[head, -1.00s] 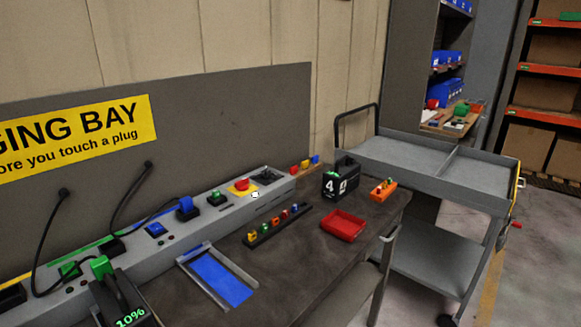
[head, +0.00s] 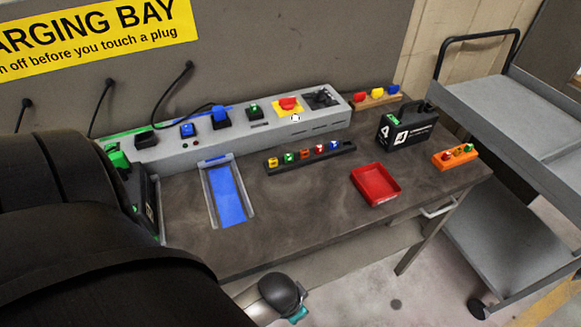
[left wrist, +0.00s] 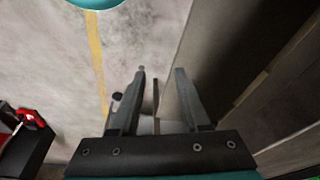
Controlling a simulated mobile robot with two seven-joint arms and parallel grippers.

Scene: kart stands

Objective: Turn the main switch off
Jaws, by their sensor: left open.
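The main switch (head: 288,103) is a red knob on a yellow plate, set on top of the long grey charging console (head: 300,130) at the back of the bench. A small white tag sits at its front edge. In the head view my left arm fills the lower left, and its fingers are not visible there. The left wrist view shows my left gripper (left wrist: 160,95) with its two fingers apart and nothing between them, over the floor beside the bench. My left gripper is well away from the switch. My right gripper is in neither view.
On the bench are a blue-floored tray (head: 230,195), a rack of coloured plugs (head: 310,158), a red bin (head: 376,184), a black battery (head: 407,128) marked 4 and an orange block (head: 455,156). A grey cart (head: 510,130) stands right. The bench front is clear.

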